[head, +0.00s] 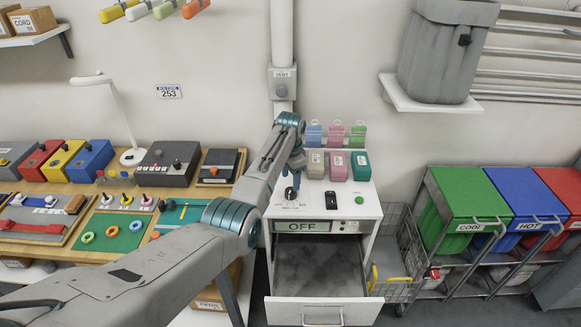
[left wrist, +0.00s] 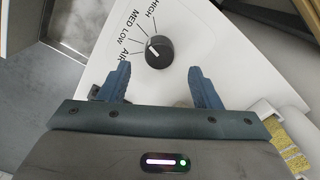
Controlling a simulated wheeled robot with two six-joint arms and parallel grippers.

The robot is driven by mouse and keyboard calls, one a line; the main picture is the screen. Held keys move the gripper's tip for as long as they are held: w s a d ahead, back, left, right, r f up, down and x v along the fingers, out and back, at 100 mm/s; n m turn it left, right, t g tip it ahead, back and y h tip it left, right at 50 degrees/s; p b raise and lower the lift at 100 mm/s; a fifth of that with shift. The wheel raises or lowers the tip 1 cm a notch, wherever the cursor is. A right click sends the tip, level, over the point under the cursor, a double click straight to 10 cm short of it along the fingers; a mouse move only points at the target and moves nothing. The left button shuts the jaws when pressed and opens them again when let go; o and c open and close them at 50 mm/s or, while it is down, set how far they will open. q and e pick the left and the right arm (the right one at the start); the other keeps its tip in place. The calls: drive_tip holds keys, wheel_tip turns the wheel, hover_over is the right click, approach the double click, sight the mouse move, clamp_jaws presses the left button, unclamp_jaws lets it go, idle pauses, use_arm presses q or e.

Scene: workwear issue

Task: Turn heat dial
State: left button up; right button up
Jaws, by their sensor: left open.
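The heat dial (head: 291,194) is a black round knob on the white cabinet's top, left of a small black switch (head: 331,200). In the left wrist view the dial (left wrist: 158,53) has a white pointer mark toward the upper left, with AIR, LOW, MED and HIGH printed around it. The exact setting is hard to tell. A display (head: 302,226) on the cabinet front reads OFF. My left gripper (head: 294,180) is over the dial; in the wrist view its two blue fingers (left wrist: 157,78) are apart and empty, below the knob in the picture. My right gripper is not in view.
The cabinet's drawer (head: 322,311) stands open below. A workbench (head: 210,222) with coloured boxes and boards is at left. A wire cart (head: 395,245) and green, blue and red bins (head: 468,205) are at right.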

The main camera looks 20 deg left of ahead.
sight(291, 190)
use_arm(q)
drive_tip(key=shift+r+b, duration=0.7)
drive_tip(key=shift+r, duration=2.1)
drive_tip(key=shift+f, duration=0.1)
